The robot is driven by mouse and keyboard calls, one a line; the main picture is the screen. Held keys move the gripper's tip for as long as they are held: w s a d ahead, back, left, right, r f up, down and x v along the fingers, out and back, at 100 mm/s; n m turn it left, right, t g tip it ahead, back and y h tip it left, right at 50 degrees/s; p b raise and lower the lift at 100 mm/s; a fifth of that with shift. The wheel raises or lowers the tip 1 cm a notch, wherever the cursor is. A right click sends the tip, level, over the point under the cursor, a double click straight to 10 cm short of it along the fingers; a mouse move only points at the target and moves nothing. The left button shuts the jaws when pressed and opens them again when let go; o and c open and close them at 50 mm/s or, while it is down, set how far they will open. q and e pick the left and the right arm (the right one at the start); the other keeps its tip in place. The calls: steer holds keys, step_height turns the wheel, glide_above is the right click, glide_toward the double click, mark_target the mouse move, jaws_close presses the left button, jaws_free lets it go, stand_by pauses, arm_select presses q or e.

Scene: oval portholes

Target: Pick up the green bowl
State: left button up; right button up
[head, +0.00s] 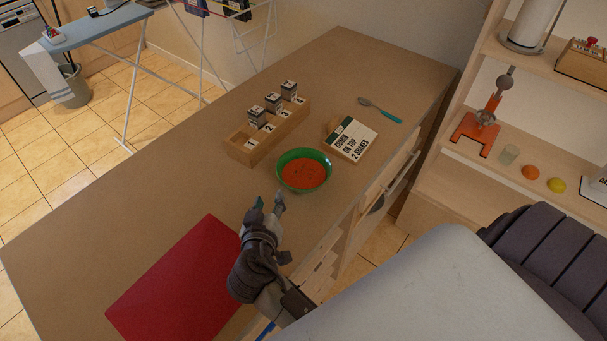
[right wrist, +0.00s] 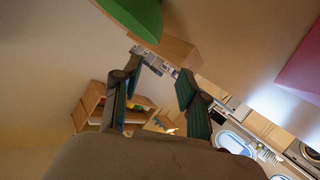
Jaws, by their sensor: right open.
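The green bowl (head: 303,153) stands upright on the wooden counter (head: 200,190) and holds an orange-red soup with dark specks. My right gripper (head: 269,201) is open and empty, just in front of the bowl on its near-left side and apart from it in the head view. In the right wrist view, part of the green bowl (right wrist: 138,14) shows at the top edge, beyond the two open fingers (right wrist: 158,98). Most of the bowl is out of that view. My left gripper is not in view.
A red mat (head: 180,281) lies at the front left.

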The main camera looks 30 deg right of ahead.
mark_target(279, 177)
steer(key=b+x, duration=0.1)
steer(key=x, duration=0.7)
steer(key=shift+d+f, duration=0.1)
steer(key=shift+d, duration=0.05)
steer(key=b+x, duration=0.1)
steer(key=x, duration=0.4)
steer(key=shift+s+d+f+b, duration=0.15)
steer(key=shift+d+f+b, duration=0.1)
steer(key=shift+d+b, duration=0.1)
steer(key=shift+s+a+r, duration=0.1)
steer(key=shift+c, duration=0.8)
jaws_close()
